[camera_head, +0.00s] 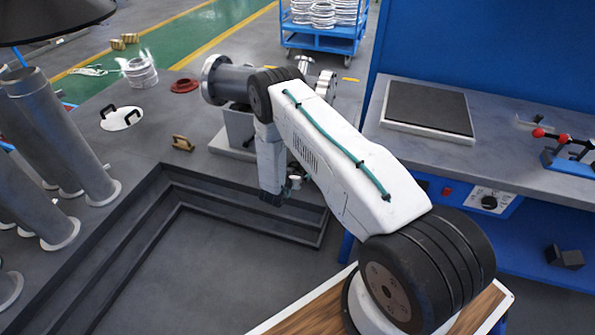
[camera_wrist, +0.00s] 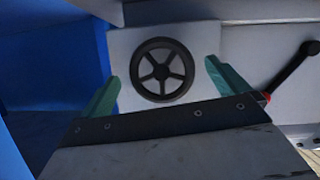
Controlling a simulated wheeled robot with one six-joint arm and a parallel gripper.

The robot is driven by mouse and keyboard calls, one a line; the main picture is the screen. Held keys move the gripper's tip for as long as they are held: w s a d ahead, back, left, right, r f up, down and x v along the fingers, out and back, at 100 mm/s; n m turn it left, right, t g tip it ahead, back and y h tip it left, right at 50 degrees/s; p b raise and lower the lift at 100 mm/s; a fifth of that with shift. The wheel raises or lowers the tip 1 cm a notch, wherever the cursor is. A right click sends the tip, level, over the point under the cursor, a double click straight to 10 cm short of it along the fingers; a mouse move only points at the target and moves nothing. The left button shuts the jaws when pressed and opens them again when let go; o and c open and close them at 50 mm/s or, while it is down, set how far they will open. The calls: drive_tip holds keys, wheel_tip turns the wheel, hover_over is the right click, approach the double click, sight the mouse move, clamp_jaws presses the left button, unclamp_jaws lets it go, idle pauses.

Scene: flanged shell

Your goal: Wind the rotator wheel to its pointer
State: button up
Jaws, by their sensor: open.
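The rotator wheel (camera_wrist: 162,69) is a black ring with several spokes, set on a pale grey plate in the wrist view. My gripper (camera_wrist: 161,76) has its two green fingers apart, one on each side of the wheel, with nothing held. I cannot tell how far the fingers are from the rim. No pointer can be made out on the plate around the wheel. In the head view the wheel is not visible, and my arm reaches down beside a grey flanged shell (camera_head: 232,82).
A black lever (camera_wrist: 292,68) stands right of the right finger, with a small red part at its lower end. A blue panel (camera_wrist: 60,65) is at left. In the head view, a stepped pit edge (camera_head: 200,205) lies below my arm and a workbench (camera_head: 510,150) at right.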

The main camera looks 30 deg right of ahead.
sight(297, 170)
drive_tip(key=shift+x, duration=1.75)
drive_tip(key=shift+c, duration=0.3)
drive_tip(key=c, duration=0.8)
drive_tip(key=shift+c, duration=0.2)
drive_tip(key=o, duration=0.9)
drive_tip(key=v, duration=0.8)
drive_tip(key=shift+w, duration=0.1)
drive_tip(key=shift+c, duration=0.2)
